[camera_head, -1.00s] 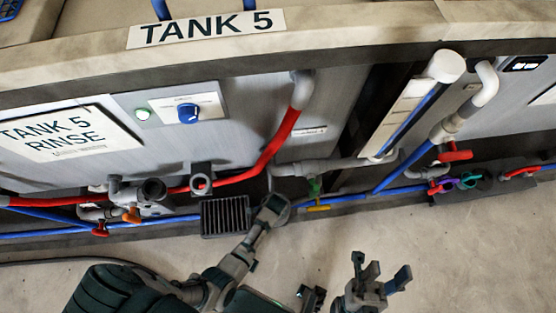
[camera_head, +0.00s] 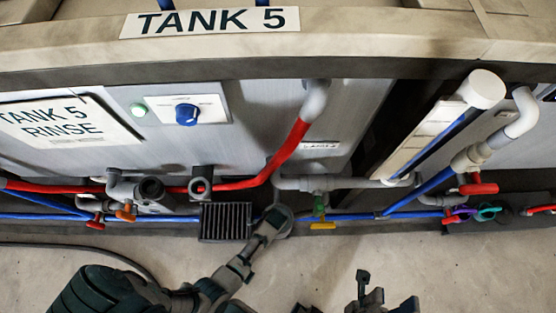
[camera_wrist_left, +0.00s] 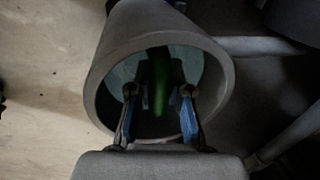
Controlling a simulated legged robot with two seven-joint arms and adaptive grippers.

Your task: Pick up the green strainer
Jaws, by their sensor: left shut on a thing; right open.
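The green strainer (camera_wrist_left: 158,65) shows in the left wrist view as a dark green upright piece inside a wide grey round housing (camera_wrist_left: 96,78). My left gripper (camera_wrist_left: 158,95) reaches into the housing mouth. Its blue-padded fingers are on both sides of the green piece and shut on it. The strainer's far part is hidden in the dark housing. In the head view my left arm ends at a grey round fitting (camera_head: 279,219) low by the pipes, and its fingers are hidden there. My right gripper (camera_head: 388,298) is open and empty at the bottom edge, partly cut off.
A black ribbed box (camera_head: 226,222) is just left of the left gripper. A green-and-yellow valve (camera_head: 321,214) is just right. Red pipe (camera_head: 286,152) and blue pipes run along the tank base. Bare floor (camera_head: 470,270) lies in front.

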